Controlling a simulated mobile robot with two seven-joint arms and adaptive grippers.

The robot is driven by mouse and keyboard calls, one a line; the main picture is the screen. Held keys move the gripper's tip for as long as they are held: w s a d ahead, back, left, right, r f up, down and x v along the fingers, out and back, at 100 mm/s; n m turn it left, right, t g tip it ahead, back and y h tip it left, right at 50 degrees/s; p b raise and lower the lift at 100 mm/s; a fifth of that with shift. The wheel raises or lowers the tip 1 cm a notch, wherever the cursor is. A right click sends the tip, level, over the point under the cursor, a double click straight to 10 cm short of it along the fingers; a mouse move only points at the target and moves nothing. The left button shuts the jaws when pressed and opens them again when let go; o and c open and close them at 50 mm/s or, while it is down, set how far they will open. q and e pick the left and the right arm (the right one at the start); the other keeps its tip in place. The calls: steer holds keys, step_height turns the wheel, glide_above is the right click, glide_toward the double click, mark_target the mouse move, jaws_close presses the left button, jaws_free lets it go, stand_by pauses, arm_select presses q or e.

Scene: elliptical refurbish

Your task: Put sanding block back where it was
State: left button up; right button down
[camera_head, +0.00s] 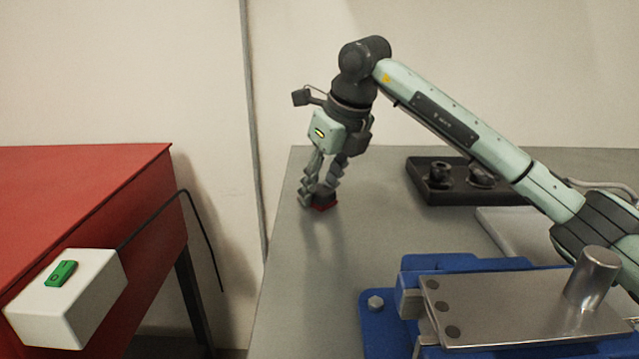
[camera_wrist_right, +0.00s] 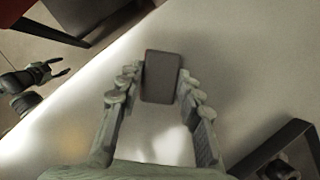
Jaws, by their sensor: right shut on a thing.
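The sanding block (camera_head: 323,205) is a small dark block with a red lower part, near the far left edge of the grey table (camera_head: 300,270). My right gripper (camera_head: 320,192) points down and is shut on it. In the right wrist view the dark face of the block (camera_wrist_right: 161,78) sits between the two finger rows. I cannot tell whether the block touches the table or hangs just above it. My left gripper (camera_wrist_right: 48,72) shows only in the right wrist view, off the table at the left, its fingers apart and empty.
A black tray (camera_head: 465,198) with dark round parts lies at the back right. A blue vise (camera_head: 380,335) with a steel plate fills the front right. A red cabinet (camera_head: 80,190) with a white switch box (camera_head: 75,305) stands left, across a gap. The table around the block is clear.

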mark_target(318, 189)
arm_select(q)
steer(key=shift+w, duration=0.1)
arm_select(e)
steer(key=shift+f, duration=0.1)
steer(key=c, duration=1)
jaws_free()
arm_select(q)
steer(key=shift+w+r, duration=0.3)
steer(key=shift+r, duration=0.25)
steer(key=shift+s+f, duration=0.1)
arm_select(e)
steer(key=shift+r, duration=0.3)
steer(key=v, duration=0.2)
steer(key=shift+s+d+r, duration=0.1)
steer(key=shift+r, duration=0.3)
arm_select(q)
steer(key=shift+r+b, duration=0.4)
arm_select(e)
steer(key=shift+v, duration=4.5)
